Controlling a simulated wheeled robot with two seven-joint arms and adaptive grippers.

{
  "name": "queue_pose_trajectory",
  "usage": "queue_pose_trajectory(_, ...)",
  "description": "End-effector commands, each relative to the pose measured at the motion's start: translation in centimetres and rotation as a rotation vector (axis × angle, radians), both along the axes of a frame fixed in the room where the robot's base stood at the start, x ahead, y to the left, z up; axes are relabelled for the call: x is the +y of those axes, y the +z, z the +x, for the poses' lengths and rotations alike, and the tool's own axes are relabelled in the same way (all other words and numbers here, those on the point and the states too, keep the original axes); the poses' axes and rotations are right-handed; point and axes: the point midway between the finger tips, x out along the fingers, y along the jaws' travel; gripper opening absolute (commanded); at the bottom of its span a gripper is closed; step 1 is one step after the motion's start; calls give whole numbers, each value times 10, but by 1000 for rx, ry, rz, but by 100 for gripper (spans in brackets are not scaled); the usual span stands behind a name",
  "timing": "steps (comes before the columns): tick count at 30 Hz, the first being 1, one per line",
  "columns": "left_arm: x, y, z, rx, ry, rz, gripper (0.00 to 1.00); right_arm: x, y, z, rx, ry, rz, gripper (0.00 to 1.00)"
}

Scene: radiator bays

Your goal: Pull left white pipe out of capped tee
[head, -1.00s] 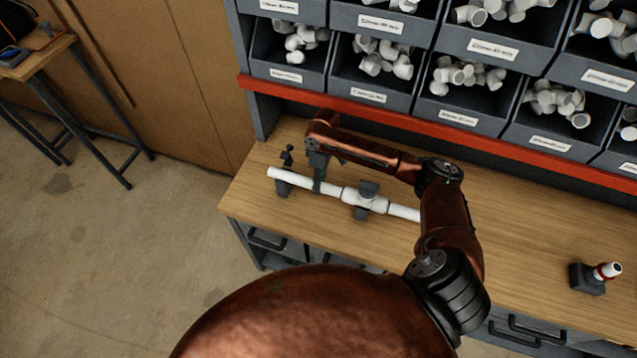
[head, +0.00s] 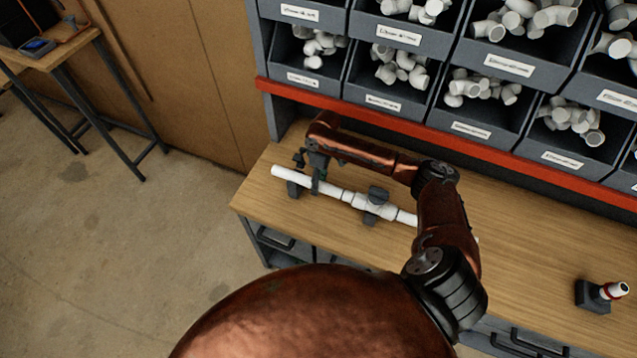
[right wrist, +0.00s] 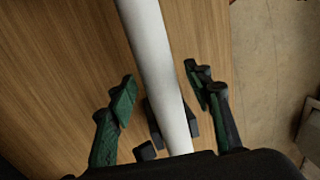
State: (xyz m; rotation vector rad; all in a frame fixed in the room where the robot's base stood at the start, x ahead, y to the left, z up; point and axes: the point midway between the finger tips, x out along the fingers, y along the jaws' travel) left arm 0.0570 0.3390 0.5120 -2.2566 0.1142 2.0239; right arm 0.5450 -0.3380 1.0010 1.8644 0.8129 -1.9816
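The left white pipe (head: 312,182) lies over a dark support (head: 296,183) on the bench. Its right end is at a thin dark ring beside the white tee (head: 361,201); I cannot tell whether a gap is there. A dark clamp (head: 378,196) holds the tee. My right gripper (head: 318,177) is over the pipe, right of the support. In the right wrist view, its fingers (right wrist: 160,88) straddle the pipe (right wrist: 155,50) with a narrow gap on each side, so it looks open. My left gripper is out of view.
Another white pipe (head: 406,217) extends right from the tee, partly behind my arm. A dark stand (head: 592,296) with a white, red-ringed piece (head: 614,290) is at far right. Fitting bins (head: 385,103) rise behind a red rail (head: 400,127).

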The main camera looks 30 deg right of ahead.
Motion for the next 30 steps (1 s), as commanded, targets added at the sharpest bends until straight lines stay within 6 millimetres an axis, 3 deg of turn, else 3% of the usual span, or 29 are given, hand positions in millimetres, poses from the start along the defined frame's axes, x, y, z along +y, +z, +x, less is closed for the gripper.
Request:
queue_pose_trajectory(4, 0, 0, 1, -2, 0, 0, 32, -1, 0, -1, 2, -1, -1, 46)
queue_pose_trajectory(7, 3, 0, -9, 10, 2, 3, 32, -1, 1, -1, 3, 0, -2, 46)
queue_pose_trajectory(11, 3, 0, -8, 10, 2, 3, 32, -3, 11, 2, 0, 0, -2, 46)
queue_pose_trajectory(24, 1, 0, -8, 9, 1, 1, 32, -16, 94, 11, -1, 0, -2, 46)
queue_pose_trajectory(30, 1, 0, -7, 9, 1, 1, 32, -20, 114, 13, -1, 0, -1, 46)
